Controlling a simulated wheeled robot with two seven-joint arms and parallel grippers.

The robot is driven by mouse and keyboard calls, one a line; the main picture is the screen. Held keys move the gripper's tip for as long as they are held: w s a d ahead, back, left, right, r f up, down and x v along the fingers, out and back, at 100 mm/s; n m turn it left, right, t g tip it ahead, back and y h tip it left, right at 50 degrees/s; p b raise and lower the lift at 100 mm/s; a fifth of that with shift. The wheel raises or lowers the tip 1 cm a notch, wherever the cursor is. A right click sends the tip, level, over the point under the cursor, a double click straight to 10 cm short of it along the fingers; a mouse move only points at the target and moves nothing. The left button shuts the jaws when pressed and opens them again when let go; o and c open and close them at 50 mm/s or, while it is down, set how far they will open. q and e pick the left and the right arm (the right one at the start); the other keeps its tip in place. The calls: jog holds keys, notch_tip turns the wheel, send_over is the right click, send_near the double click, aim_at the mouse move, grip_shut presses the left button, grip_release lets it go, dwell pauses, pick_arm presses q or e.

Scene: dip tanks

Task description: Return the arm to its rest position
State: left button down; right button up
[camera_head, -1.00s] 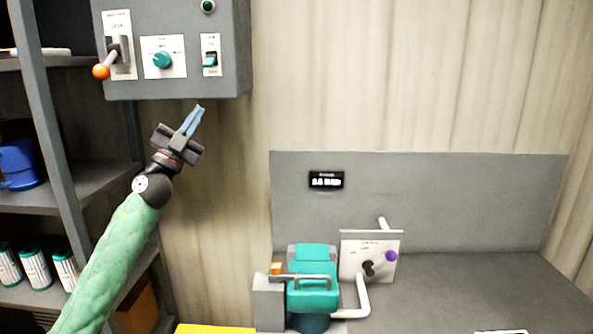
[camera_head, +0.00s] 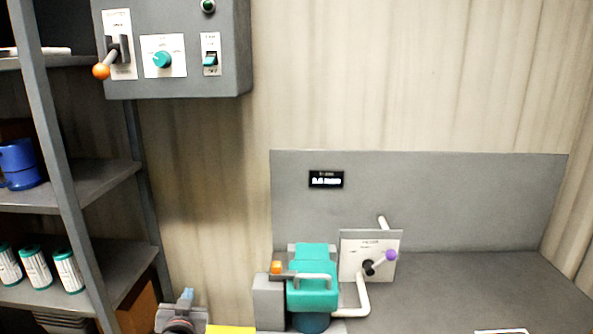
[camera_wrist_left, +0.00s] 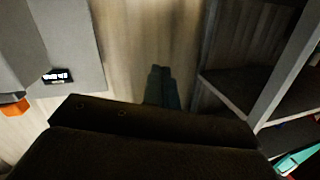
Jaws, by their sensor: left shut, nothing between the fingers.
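My left gripper (camera_head: 187,297) shows at the bottom edge of the head view, low between the shelf and the teal machine. Its blue fingertips are together and nothing is held between them. The rest of the left arm is below the frame. In the left wrist view the dark gripper body (camera_wrist_left: 150,140) fills the lower part, with the dim fingers (camera_wrist_left: 161,82) beyond it, pointing toward the wooden wall. My right gripper is not in view.
A grey control box (camera_head: 235,50) with a lever, knob and switch hangs at upper left. Shelving (camera_head: 95,185) holds a blue container and several white canisters. A teal machine (camera_head: 312,290) and a valve panel (camera_head: 350,270) stand on the grey bench (camera_head: 450,290). The wall between is clear.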

pick_arm(q)
jog(key=s+d+f+g+h, duration=0.15)
jog(key=s+f+g, duration=0.55)
jog(key=s+f, duration=0.9)
jog(key=s+d+f+m+g+h, duration=0.1)
jog(key=s+d+f+g, duration=0.2)
jog(key=s, duration=0.7)
jog(key=s+d+f+m+g+h, duration=0.1)
jog(key=s+f+g, duration=0.3)
jog(key=s, duration=0.5)
jog(key=s+d+x, duration=0.1)
jog(key=s+x, duration=0.1)
jog(key=x, duration=1)
jog(key=s+f+x, duration=0.1)
jog(key=s+x, duration=0.1)
jog(key=x, duration=1)
jog(key=s+f, duration=0.3)
jog(key=f, duration=0.6)
jog(key=s+d+f+g, duration=0.1)
jog(key=s+f, duration=0.2)
jog(key=f, duration=0.7)
jog(key=shift+s, duration=0.4)
jog(key=shift+d, duration=0.15)
